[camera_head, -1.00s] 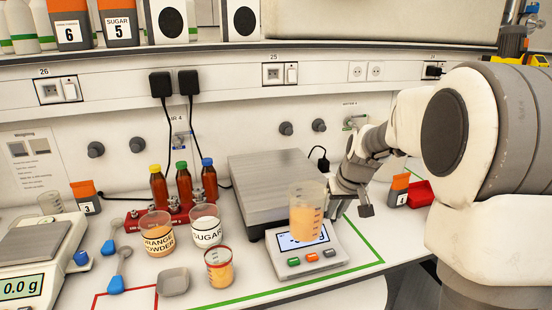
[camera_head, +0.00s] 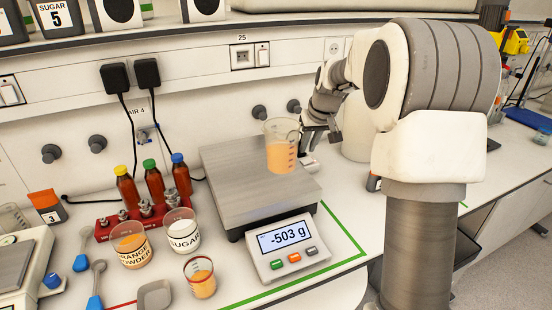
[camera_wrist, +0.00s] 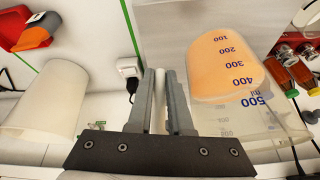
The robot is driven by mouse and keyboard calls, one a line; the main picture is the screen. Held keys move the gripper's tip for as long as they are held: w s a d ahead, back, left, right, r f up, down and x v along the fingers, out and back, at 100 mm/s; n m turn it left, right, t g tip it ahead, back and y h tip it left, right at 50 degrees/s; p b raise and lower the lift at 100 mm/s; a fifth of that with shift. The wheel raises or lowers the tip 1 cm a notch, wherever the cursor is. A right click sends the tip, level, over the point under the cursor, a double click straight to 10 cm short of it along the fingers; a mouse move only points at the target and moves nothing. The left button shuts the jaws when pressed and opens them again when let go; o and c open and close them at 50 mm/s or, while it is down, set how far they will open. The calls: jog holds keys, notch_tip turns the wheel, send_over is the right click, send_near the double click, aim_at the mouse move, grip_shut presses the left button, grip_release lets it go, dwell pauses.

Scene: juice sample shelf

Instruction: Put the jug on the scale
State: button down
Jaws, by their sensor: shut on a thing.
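The jug (camera_head: 281,155) is a clear measuring beaker with orange liquid. It is upright over the right part of the scale's grey plate (camera_head: 228,180) in the head view. The scale's display (camera_head: 283,238) reads -503 g, and the jug looks raised off the plate, though the gap is hard to judge. My gripper (camera_head: 304,140) is at the jug's right side, shut on it. In the wrist view, my gripper's fingers (camera_wrist: 165,78) are close together beside the jug (camera_wrist: 228,70), whose blue marks show; the exact grip point is hidden.
Left of the scale are the orange powder cup (camera_head: 131,250), the sugar cup (camera_head: 182,236), a small orange cup (camera_head: 201,283) and several bottles in a red rack (camera_head: 103,230). Another balance (camera_head: 22,255) stands at far left. The wall and power cables are behind the scale.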

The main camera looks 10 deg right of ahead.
jog(key=w+a+f, duration=0.1)
jog(key=w, duration=0.1)
jog(key=w+a+f, duration=0.2)
jog(key=w+a+f+p, duration=0.1)
jog(key=w, duration=0.1)
jog(key=shift+w+a+f, duration=0.2)
jog(key=shift+a+f, duration=0.1)
jog(key=shift+f, duration=0.05)
jog(key=shift+f+p, duration=0.3)
jog(key=shift+f, duration=1.65)
jog(key=shift+f, duration=0.1)
jog(key=c, duration=0.8)
grip_release()
jog(key=shift+f, duration=0.1)
jog(key=shift+c, duration=0.2)
